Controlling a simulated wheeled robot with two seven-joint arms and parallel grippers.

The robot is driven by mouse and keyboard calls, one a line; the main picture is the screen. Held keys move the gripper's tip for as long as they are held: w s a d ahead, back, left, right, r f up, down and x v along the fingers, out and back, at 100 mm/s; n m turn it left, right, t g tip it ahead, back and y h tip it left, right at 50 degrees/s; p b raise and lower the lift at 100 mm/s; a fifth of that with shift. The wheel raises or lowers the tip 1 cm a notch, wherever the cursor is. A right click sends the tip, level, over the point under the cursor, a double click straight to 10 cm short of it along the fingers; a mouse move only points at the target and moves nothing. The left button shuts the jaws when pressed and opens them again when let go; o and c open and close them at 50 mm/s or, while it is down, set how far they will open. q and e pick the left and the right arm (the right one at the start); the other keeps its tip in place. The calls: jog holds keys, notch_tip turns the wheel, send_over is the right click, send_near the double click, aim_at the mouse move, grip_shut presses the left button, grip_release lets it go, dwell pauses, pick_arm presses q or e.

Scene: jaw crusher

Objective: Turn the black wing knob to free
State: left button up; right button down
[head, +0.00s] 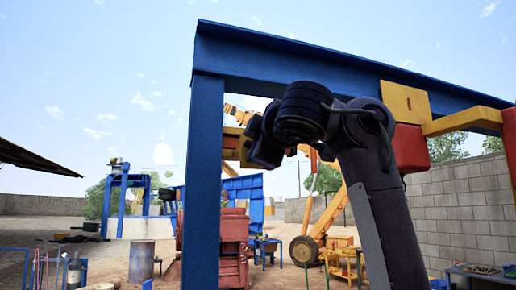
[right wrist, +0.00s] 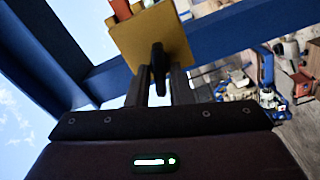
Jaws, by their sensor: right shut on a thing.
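The black wing knob (right wrist: 157,62) stands out from a yellow plate (right wrist: 146,38) on the blue frame in the right wrist view. My right gripper (right wrist: 160,78) has one finger on each side of the knob and is shut on it. In the head view my right arm rises in front of the blue frame and bends left at the top, towards a yellow block (head: 232,146) beside the blue post. The knob and the fingertips are hidden behind the arm there. My left gripper is not in view.
The blue post (head: 203,180) and blue top beam (head: 290,62) stand close around my right arm. A yellow block (head: 405,101) and a red block (head: 410,148) sit right of the arm. A grey block wall (head: 460,195) and open yard lie beyond.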

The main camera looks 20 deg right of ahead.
jog(key=shift+f+n, duration=0.1)
jog(key=shift+n, duration=1.8)
jog(key=c, duration=1.5)
grip_release()
jog(key=shift+a, duration=0.1)
jog(key=shift+s, duration=0.1)
jog(key=s+b, duration=0.6)
jog(key=s, duration=0.1)
jog(key=shift+s+b, duration=0.35)
jog(key=shift+b, duration=0.05)
